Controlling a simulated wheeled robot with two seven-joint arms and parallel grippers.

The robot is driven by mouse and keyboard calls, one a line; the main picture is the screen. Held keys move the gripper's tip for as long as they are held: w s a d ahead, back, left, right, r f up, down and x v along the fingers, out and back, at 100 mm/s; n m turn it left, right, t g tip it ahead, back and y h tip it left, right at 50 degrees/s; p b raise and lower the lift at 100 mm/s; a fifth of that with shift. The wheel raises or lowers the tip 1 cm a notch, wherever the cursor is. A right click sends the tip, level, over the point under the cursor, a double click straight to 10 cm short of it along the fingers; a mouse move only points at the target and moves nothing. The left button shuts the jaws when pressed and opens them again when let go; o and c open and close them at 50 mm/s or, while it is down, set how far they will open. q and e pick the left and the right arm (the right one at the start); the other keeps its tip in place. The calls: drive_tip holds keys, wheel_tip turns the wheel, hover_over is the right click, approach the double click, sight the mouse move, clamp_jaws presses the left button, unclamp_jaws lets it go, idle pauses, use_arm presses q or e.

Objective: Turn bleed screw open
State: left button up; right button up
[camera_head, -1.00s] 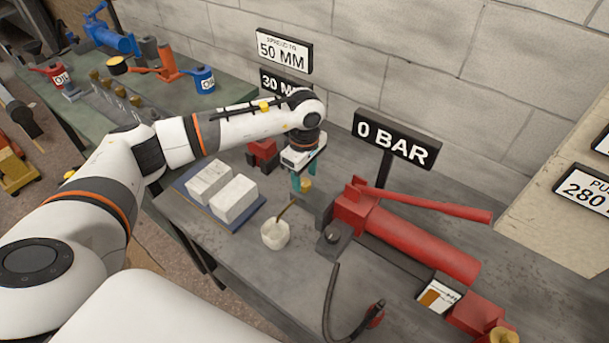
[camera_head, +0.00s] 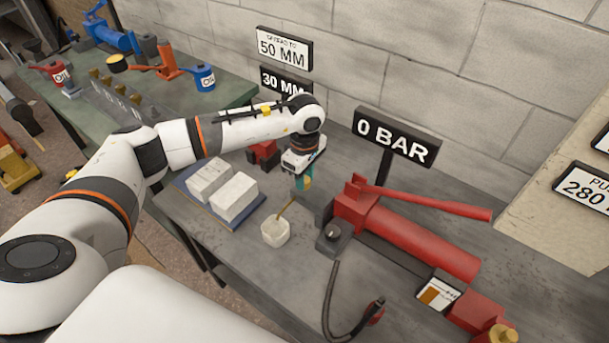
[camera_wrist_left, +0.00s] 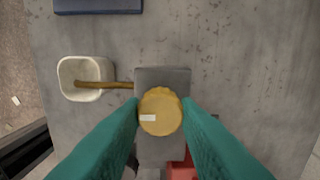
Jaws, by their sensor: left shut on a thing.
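The bleed screw is a round yellow knob with a pale mark (camera_wrist_left: 160,111), on top of a dark grey block (camera_wrist_left: 163,77). The block also shows in the head view (camera_head: 319,212), beside the red pump. My left gripper (camera_wrist_left: 161,112) has its teal fingers on both sides of the knob and is shut on it. In the head view the left gripper (camera_head: 303,181) points down over the block and mostly hides the knob. My right gripper is not in view.
A brown tube runs from the block into a white cup (camera_head: 275,232). A red hand pump (camera_head: 420,240) lies to the right, with a black hose (camera_head: 329,300) in front. A "0 BAR" sign (camera_head: 396,137) stands behind. White blocks sit on a blue mat (camera_head: 190,193) to the left.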

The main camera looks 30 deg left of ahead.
use_arm(q)
drive_tip(key=n+b, duration=0.1)
drive_tip(key=n, duration=0.2)
drive_tip(key=n+b, duration=0.2)
drive_tip(key=n, duration=0.2)
drive_tip(key=shift+n, duration=0.4)
drive_tip(key=n, duration=0.3)
drive_tip(key=shift+b, duration=0.3)
drive_tip(key=shift+n+b, duration=0.3)
drive_tip(key=shift+n, duration=1.8)
drive_tip(key=o, duration=1)
drive_tip(key=shift+c, duration=0.2)
